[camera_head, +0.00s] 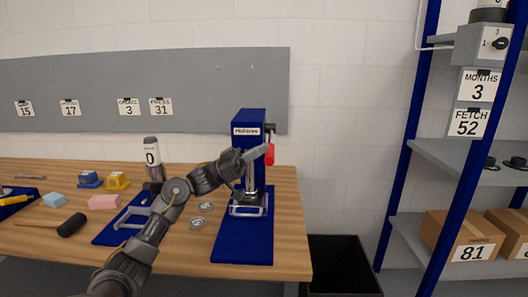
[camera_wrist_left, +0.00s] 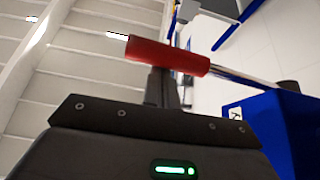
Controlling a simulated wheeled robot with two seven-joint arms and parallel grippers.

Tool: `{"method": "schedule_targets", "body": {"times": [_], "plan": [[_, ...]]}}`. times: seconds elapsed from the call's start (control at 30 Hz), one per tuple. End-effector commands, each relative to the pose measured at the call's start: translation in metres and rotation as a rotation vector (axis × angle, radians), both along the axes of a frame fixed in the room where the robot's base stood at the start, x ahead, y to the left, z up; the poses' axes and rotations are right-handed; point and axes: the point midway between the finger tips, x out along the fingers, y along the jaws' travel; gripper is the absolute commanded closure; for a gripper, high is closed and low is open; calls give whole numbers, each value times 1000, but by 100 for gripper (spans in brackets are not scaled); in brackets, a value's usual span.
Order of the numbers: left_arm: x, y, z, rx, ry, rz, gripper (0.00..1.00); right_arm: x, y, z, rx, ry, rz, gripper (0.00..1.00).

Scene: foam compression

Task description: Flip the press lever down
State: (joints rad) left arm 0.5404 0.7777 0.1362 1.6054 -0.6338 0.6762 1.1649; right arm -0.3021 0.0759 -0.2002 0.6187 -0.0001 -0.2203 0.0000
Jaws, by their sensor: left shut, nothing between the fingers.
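The blue press (camera_head: 249,118) stands upright on a blue base mat (camera_head: 245,248) near the right end of the wooden table. The red grip of its lever (camera_head: 269,155) hangs at the press's right side, low on the lever. My left gripper (camera_head: 262,151) reaches across the front of the press, its tip beside the red grip. In the left wrist view the red grip (camera_wrist_left: 168,55) lies across just past the shut fingers (camera_wrist_left: 163,84), with its metal rod running right. Nothing is between the fingers; I cannot tell whether they touch the grip. My right gripper is out of view.
A dispenser labelled 0 (camera_head: 152,158), metal discs (camera_head: 202,207), a pink block (camera_head: 103,202) and a mallet (camera_head: 70,225) are on the table. A black bin (camera_head: 345,290) stands right of the table, before a shelf rack (camera_head: 455,155) with boxes.

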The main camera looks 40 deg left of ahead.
Motion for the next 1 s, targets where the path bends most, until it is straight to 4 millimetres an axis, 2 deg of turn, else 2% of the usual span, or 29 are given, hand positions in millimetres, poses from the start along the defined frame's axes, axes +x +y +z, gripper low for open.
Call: {"method": "schedule_targets", "body": {"times": [0.03, 0.57, 0.77, 1.0], "plan": [[1, -1, -6, 2, 12, -2, 100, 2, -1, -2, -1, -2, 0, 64], [1, 0, -11, 2, 21, -4, 100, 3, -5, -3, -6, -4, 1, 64], [-11, 17, -27, 2, 23, -1, 100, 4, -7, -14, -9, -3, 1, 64], [-35, 53, -45, 2, 10, 3, 100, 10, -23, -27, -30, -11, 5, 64]]}}
